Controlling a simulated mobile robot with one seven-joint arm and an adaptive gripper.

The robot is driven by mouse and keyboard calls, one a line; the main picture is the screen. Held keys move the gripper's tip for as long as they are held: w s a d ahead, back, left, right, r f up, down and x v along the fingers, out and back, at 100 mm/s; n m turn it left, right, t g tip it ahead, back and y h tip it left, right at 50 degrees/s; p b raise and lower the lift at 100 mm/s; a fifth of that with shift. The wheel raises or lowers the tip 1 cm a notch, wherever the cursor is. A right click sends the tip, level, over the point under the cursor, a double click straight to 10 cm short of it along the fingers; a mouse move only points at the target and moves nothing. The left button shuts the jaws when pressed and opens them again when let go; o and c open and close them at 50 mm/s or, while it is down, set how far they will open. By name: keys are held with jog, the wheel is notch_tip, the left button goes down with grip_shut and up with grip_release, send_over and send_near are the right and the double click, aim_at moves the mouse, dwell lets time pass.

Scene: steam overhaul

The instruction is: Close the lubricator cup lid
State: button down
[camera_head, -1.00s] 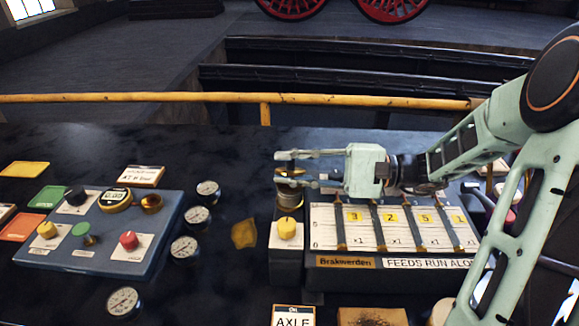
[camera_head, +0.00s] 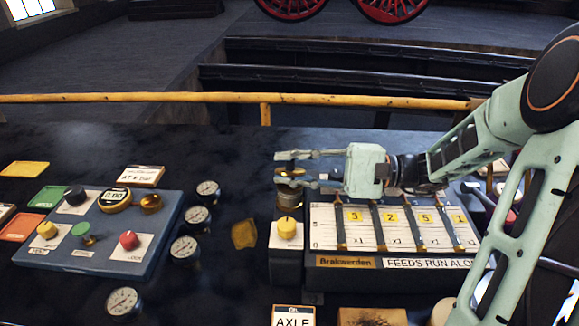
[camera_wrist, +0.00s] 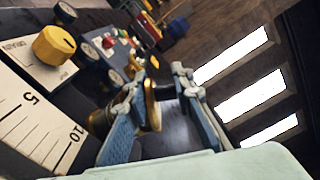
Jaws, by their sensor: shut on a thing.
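The lubricator cup (camera_head: 289,193) is a brass cup at the left end of the panel with numbered scales. Its brass lid (camera_head: 289,171) shows between my fingers in the head view, partly hidden by the lower finger. In the wrist view the lid (camera_wrist: 152,105) is a brass disc seen nearly edge-on, against the left finger. The cup body (camera_wrist: 99,120) is partly hidden behind that finger. Whether the lid touches the cup rim cannot be told.
A yellow knob (camera_head: 287,228) stands in front of the cup. The scale panel (camera_head: 393,262) lies below my gripper. Several gauges (camera_head: 184,249) and a blue control box (camera_head: 95,262) are to the left. A yellow rail (camera_head: 200,98) runs behind the table.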

jog(key=c, duration=1.8)
grip_release()
jog(key=shift+r, duration=0.1)
